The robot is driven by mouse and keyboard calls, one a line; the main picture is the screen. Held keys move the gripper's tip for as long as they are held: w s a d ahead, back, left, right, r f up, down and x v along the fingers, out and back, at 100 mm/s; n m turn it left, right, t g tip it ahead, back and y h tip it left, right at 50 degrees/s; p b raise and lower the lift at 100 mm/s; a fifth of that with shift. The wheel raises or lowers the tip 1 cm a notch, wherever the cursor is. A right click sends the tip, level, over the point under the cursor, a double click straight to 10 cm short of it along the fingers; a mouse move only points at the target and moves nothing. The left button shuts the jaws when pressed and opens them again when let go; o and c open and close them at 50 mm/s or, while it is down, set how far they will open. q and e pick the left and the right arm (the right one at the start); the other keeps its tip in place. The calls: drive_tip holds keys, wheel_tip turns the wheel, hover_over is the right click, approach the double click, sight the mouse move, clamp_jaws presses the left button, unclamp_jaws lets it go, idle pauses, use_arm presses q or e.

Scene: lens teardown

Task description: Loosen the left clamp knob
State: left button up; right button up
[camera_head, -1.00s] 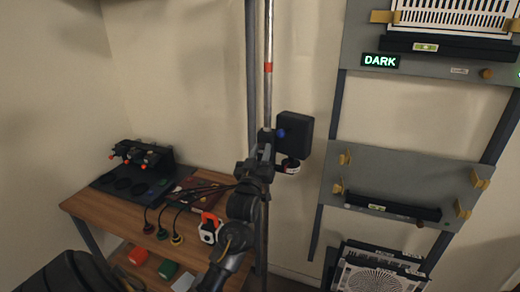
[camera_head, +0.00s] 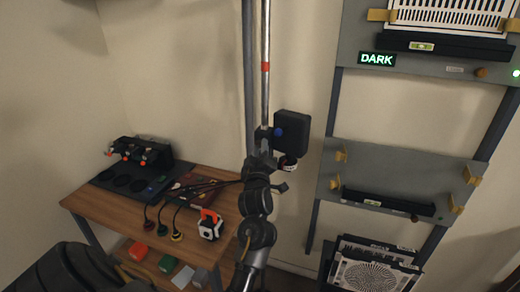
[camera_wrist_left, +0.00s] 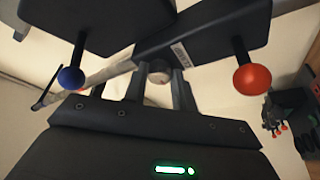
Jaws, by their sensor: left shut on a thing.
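In the left wrist view the blue knob (camera_wrist_left: 70,78) is at left and a red knob (camera_wrist_left: 252,80) at right, each on a dark stem and apart from my fingers. My left gripper (camera_head: 263,145) is at the pole, beside the black head. Its fingers (camera_wrist_left: 157,85) are shut on a small round grey piece (camera_wrist_left: 158,72) between the two knobs. Whether this piece is the left clamp knob is unclear. My right gripper is out of view.
A wooden bench (camera_head: 120,214) at left carries a black device (camera_head: 140,153), cables and a white-and-orange block (camera_head: 210,226). A grey rack (camera_head: 400,185) stands at right, with a lit DARK sign (camera_head: 377,59). Fan panels (camera_head: 370,272) lean at its foot.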

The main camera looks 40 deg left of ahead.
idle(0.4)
use_arm(q)
drive_tip(key=o, duration=1)
drive_tip(key=v, duration=0.7)
drive_tip(key=shift+s+d+p, duration=0.15)
drive_tip(key=shift+s+p, duration=0.05)
drive_tip(key=shift+p, duration=0.25)
drive_tip(key=shift+f, duration=0.1)
